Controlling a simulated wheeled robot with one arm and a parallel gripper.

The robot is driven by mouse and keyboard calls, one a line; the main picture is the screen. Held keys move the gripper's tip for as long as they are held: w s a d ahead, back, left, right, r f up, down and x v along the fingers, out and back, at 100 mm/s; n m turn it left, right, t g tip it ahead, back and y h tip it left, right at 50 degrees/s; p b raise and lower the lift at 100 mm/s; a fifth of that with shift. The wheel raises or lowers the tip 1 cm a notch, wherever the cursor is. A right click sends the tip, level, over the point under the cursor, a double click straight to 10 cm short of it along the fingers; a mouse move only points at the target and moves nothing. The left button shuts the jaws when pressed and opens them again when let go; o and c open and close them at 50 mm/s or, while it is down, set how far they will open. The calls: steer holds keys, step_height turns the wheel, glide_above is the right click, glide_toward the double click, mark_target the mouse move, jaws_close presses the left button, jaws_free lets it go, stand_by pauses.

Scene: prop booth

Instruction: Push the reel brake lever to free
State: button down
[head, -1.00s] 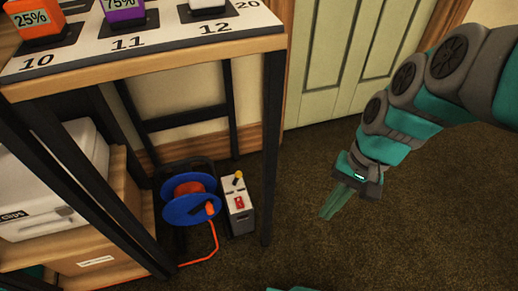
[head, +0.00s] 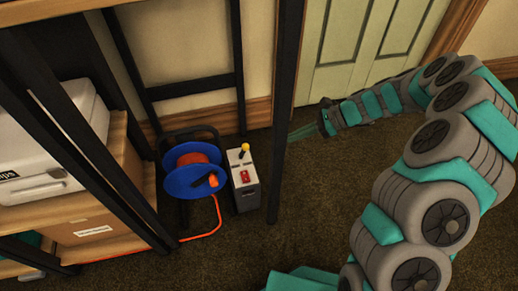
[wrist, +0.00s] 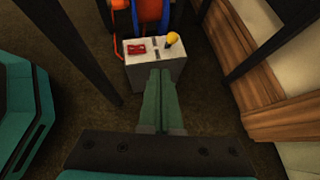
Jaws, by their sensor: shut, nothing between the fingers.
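The brake lever is a short stick with a yellow knob (head: 244,148) on top of a grey-white box (head: 244,180), which stands on the floor beside a blue cable reel (head: 190,176). In the wrist view the yellow knob (wrist: 172,38) is on the right part of the box top, with a red switch (wrist: 137,49) to its left. My gripper (head: 297,134) is shut and empty, to the right of the box beyond the black table leg. In the wrist view the gripper (wrist: 160,75) points toward the box; I cannot tell whether it touches.
A black table leg (head: 287,110) stands between the box and my arm in the head view. An orange cable (head: 205,235) runs along the floor from the reel. Shelves with a white case (head: 45,140) stand at left.

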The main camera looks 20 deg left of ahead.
steer(key=f, duration=0.1)
steer(key=w+f+m, duration=0.1)
steer(key=f, duration=0.1)
steer(key=shift+w+d, duration=0.2)
steer(key=shift+w, duration=0.15)
steer(key=b, duration=0.2)
glide_toward(245, 152)
step_height(245, 152, down, 4)
steer(key=a, duration=0.2)
steer(key=shift+s+a+r+b, duration=0.2)
steer(key=shift+a+r+b, duration=0.1)
steer(key=shift+a, duration=0.4)
steer(key=shift+r, duration=0.15)
steer(key=shift+s+a+r+t+p, duration=0.2)
steer(key=shift+t+p, duration=0.2)
steer(key=shift+p, duration=0.4)
